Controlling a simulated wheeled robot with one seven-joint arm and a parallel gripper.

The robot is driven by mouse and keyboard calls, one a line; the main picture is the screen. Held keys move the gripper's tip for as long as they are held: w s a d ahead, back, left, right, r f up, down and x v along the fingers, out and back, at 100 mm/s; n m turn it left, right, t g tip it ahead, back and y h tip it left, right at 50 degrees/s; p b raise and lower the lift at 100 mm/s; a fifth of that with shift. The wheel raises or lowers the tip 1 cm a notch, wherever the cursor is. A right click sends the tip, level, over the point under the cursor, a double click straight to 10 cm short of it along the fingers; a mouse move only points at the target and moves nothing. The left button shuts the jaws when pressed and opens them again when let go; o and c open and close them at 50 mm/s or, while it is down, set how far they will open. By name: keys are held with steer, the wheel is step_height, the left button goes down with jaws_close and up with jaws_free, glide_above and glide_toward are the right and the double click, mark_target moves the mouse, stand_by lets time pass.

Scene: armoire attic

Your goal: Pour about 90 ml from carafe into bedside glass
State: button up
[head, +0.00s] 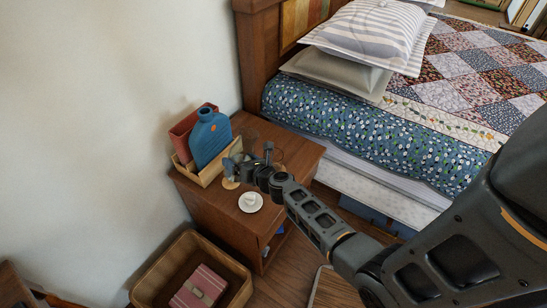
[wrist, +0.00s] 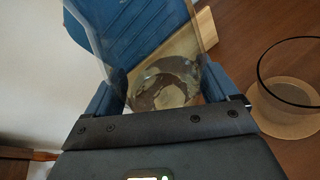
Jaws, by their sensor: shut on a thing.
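My gripper (wrist: 165,92) is shut on a clear glass carafe (wrist: 150,45), which stands between the two fingers in the wrist view. A little clear liquid seems to show low in it. To the right, apart from the carafe, the clear bedside glass (wrist: 292,68) stands on a round tan coaster (wrist: 275,125). It looks empty. In the head view, my gripper (head: 241,165) is over the nightstand (head: 300,150); the carafe and glass are faint there and partly hidden by the arm. I cannot tell whether the carafe touches the nightstand.
A blue bottle (head: 209,140) and a red box (head: 184,137) stand in a wooden tray (head: 207,178) behind my gripper. A white saucer (head: 250,208) with a small white item lies near the front. A wicker basket (head: 165,258) is on the floor. The bed (head: 340,125) borders the right.

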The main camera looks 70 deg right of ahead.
steer(key=m+b, duration=0.1)
steer(key=m+t+b, duration=0.1)
steer(key=shift+s+d+f+y+b, duration=0.2)
steer(key=shift+y+b, duration=0.1)
steer(key=shift+b, duration=0.1)
steer(key=m+b, duration=0.1)
steer(key=b, duration=0.1)
steer(key=w+a+m+t+b, duration=0.1)
steer(key=b, duration=0.1)
steer(key=shift+f+m+t, duration=0.3)
steer(key=shift+f, duration=0.1)
steer(key=m+b, duration=0.1)
steer(key=m+t+b, duration=0.1)
steer(key=shift+w+a+r+b, duration=0.2)
steer(key=shift+b, duration=0.2)
steer(key=shift+r+m+t+b, duration=0.2)
steer(key=shift+m+t+b, duration=0.1)
steer(key=shift+m+b, duration=0.3)
steer(key=shift+r+m, duration=0.15)
steer(key=shift+m, duration=0.15)
steer(key=shift+s+d+r+m+b, duration=0.1)
steer(key=shift+s+d+m+b, duration=0.2)
steer(key=shift+m, duration=0.2)
steer(key=shift+r+t, duration=0.2)
steer(key=shift+t, duration=0.1)
steer(key=shift+w+a+r+m, duration=0.2)
steer(key=shift+w+m, duration=0.05)
steer(key=shift+m, duration=0.15)
steer(key=shift+r, duration=0.25)
stand_by(0.6)
